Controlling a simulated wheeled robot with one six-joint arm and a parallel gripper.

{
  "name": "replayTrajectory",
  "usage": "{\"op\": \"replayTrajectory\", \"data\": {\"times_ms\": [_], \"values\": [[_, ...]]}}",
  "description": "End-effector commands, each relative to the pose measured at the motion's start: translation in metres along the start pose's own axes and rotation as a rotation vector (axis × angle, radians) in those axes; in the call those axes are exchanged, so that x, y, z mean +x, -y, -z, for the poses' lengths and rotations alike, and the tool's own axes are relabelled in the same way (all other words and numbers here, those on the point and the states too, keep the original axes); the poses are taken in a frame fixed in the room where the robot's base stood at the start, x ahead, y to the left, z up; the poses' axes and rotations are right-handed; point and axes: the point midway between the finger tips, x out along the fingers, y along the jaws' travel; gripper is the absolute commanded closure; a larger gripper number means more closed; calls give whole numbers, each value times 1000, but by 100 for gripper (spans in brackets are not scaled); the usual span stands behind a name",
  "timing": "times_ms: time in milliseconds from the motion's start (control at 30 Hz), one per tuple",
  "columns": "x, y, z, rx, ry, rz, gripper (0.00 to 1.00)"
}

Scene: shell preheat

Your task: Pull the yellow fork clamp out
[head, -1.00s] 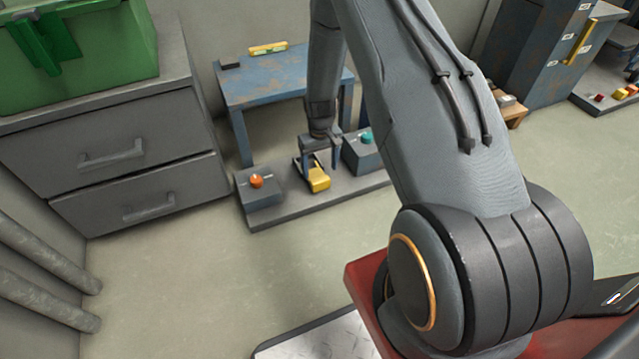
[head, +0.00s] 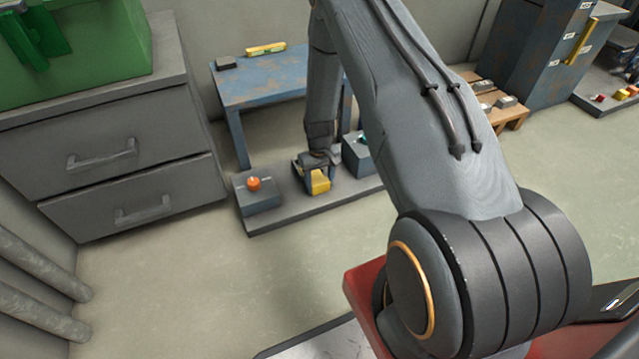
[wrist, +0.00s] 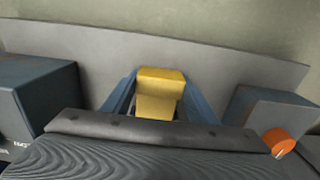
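The yellow fork clamp (head: 319,184) sits on a grey base plate (head: 285,213) between two dark boxes. In the wrist view the clamp (wrist: 161,88) shows as a stepped yellow block in the middle. My gripper (head: 315,180) is lowered over it, with its blue-grey fingers on either side. In the wrist view the fingers (wrist: 160,100) stand beside the clamp's left and right faces. They look open around it, and I cannot see a firm grip. The clamp's lower part and its seat are hidden by the gripper.
A box with an orange knob (head: 254,184) stands left of the clamp. A box with a teal knob (head: 361,140) stands right, partly behind my arm. A blue table (head: 262,85) is behind, and a grey drawer cabinet (head: 120,170) is left. The floor in front is clear.

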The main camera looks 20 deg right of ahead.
Motion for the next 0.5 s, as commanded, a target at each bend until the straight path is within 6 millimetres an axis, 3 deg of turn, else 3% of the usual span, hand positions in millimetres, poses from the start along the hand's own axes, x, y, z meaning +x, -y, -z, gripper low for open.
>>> {"op": "replayTrajectory", "data": {"times_ms": [33, 200, 367, 500], "values": [[0, 0, 0, 0, 0, 0, 64], [0, 0, 0, 0, 0, 0, 87], [-1, 0, -9, 0, 3, 1, 87], [-2, 0, -28, 1, 5, 1, 87]]}}
